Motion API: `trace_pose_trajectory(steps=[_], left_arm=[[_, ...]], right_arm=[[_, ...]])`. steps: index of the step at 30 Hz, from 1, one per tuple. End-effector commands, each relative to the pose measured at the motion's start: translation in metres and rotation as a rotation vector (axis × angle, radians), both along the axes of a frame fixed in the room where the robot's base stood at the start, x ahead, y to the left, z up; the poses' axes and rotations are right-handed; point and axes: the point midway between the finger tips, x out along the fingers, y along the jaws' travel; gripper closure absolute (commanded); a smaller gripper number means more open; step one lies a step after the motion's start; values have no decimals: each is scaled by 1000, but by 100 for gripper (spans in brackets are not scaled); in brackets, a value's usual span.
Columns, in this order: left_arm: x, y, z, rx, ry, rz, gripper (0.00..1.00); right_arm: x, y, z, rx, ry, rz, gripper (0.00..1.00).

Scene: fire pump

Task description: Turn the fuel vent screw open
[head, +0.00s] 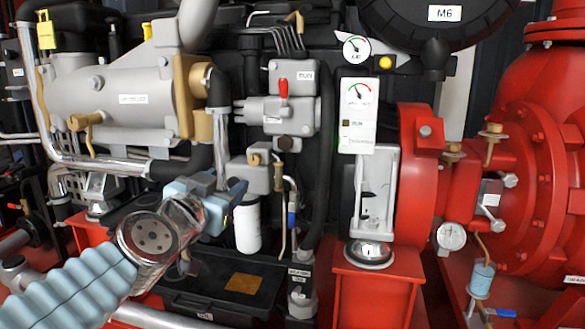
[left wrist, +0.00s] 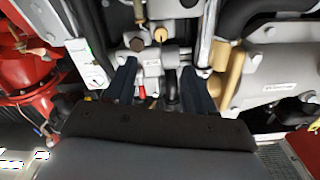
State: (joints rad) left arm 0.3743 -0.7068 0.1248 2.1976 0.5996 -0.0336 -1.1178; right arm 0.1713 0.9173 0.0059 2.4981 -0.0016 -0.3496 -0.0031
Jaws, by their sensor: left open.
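A small brass screw (head: 254,158), which I take to be the fuel vent screw, sits on top of the grey filter head (head: 250,178) above a white filter canister (head: 248,228). It also shows in the left wrist view as a brass piece (left wrist: 160,34), beyond the fingers. My left gripper (head: 232,192) is in front of the engine, just left of and below the screw. In the left wrist view the two dark fingers of my left gripper (left wrist: 163,82) are spread apart with nothing held between them. The screw is apart from both fingers. My right gripper is not in view.
A grey housing with a red lever (head: 283,88) and a brown knob (head: 287,143) is close to the screw. A blue-handled valve (head: 291,215) hangs on a pipe to its right. A white gauge panel (head: 358,115) stands further right, before the red pump (head: 530,150).

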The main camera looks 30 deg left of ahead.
Motion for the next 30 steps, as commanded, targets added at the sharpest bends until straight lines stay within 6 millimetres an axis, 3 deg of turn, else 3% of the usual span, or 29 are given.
trace_pose_trajectory(steps=[5,12,18,24,30], left_arm=[[25,7,-1,-2,2,-2,46],[79,24,-3,-3,3,-3,46],[113,36,-2,-2,2,-1,46],[128,41,-1,-2,0,0,46],[129,41,0,-1,1,0,46]], right_arm=[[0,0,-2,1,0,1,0],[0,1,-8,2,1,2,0],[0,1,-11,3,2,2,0],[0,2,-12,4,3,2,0],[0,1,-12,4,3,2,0]])
